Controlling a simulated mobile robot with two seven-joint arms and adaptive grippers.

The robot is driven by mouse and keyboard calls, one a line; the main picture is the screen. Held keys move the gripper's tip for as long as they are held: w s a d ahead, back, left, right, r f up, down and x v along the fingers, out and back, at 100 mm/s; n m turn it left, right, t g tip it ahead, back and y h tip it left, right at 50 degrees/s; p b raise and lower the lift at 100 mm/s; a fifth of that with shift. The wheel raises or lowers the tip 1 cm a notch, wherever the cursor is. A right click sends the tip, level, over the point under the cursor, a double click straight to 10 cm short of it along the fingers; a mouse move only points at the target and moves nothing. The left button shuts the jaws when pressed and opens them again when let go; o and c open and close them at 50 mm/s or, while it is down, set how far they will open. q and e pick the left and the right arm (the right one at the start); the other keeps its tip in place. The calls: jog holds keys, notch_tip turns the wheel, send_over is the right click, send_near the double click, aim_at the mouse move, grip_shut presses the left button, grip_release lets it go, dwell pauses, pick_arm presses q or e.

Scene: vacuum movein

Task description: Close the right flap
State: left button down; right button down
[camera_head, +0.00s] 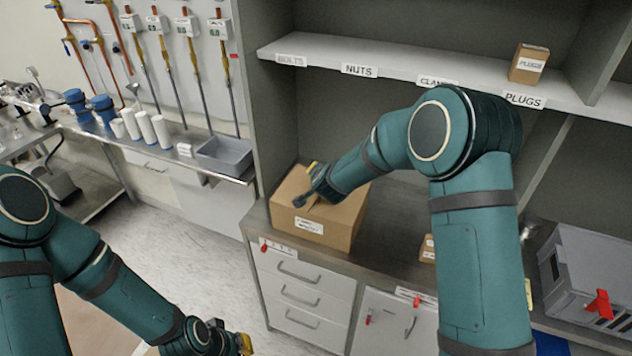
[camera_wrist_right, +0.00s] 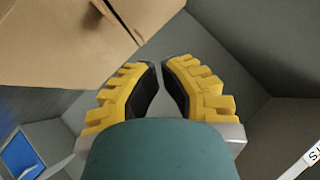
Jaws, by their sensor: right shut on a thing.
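A brown cardboard box (camera_head: 335,222) with a white label on its front stands on the grey counter. My right gripper (camera_head: 305,194) is at the top of the box, its arm coming from the right. In the right wrist view, the yellow fingers of my right gripper (camera_wrist_right: 161,66) are close together beside a cardboard flap (camera_wrist_right: 90,45). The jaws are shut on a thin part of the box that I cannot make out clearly. My left gripper (camera_head: 243,345) is low in the head view, away from the box, and partly cut off by the bottom edge.
A shelf (camera_head: 400,68) with labels runs above the counter and holds a small box (camera_head: 528,64). A grey case (camera_head: 585,275) stands at the right. A grey tray (camera_head: 224,155) and white cylinders are on the left bench. The floor (camera_head: 190,240) between is clear.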

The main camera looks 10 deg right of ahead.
jog(key=s+a+r, duration=0.4)
jog(key=s+r, duration=0.2)
jog(key=r, duration=0.1)
jog(key=s+d+f+n+g+y+b, duration=0.1)
jog(key=s+f, duration=0.3)
jog(key=f, duration=0.3)
jog(key=s+f+n+g+b, duration=0.2)
jog(key=s+f, duration=0.1)
jog(key=f, duration=0.4)
jog(key=s+d+f+n+g+y+b, duration=0.1)
jog(key=s+f, duration=0.3)
jog(key=f, duration=0.3)
jog(key=s+a+f+n+g+y+b, duration=0.2)
jog(key=s+f+n+g+b, duration=0.2)
jog(key=s+f, duration=0.9)
jog(key=s+g, duration=0.1)
jog(key=s, duration=0.3)
jog(key=shift+s+a+f+y, duration=0.3)
jog(key=shift+s+f, duration=0.05)
jog(key=shift+s, duration=0.05)
